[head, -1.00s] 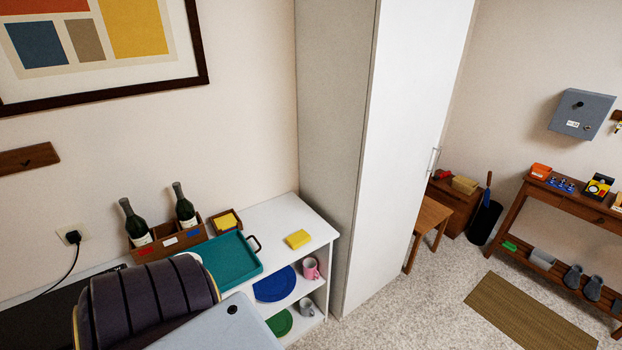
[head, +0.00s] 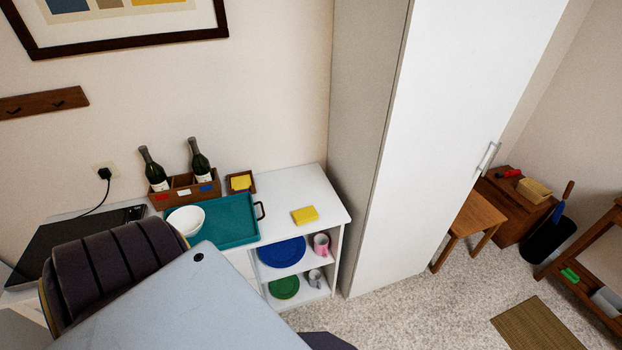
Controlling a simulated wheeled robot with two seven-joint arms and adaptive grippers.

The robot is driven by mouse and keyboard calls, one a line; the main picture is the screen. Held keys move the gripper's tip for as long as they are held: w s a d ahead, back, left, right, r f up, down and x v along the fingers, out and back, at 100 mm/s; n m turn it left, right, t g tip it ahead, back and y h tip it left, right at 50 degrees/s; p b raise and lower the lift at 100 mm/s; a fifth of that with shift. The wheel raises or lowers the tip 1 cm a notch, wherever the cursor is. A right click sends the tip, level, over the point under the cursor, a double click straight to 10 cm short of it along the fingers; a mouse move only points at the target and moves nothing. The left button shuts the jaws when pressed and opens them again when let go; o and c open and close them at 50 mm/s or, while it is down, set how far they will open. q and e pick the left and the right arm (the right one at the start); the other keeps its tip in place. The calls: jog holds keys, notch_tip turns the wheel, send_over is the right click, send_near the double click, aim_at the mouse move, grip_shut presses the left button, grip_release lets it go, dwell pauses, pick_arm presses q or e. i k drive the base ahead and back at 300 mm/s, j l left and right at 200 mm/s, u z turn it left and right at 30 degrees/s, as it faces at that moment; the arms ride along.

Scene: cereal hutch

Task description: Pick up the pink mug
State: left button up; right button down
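The pink mug (head: 321,244) stands upright on the upper open shelf of the white hutch (head: 327,205), at the shelf's right end. A blue plate (head: 281,252) is to its left on the same shelf. A grey mug (head: 314,278) and a green plate (head: 284,287) are on the shelf below. Neither of my grippers shows in the head view.
On the hutch top are a teal tray (head: 238,220) with a white bowl (head: 186,220), a yellow sponge-like block (head: 305,215) and a wooden bottle crate (head: 182,190). A tall white cabinet (head: 440,140) stands right of the hutch. Carpet in front is open.

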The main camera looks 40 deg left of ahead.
aim_at(321, 240)
jog(key=i+l+u, duration=0.8)
jog(key=l+u, duration=0.2)
jog(key=l, duration=0.15)
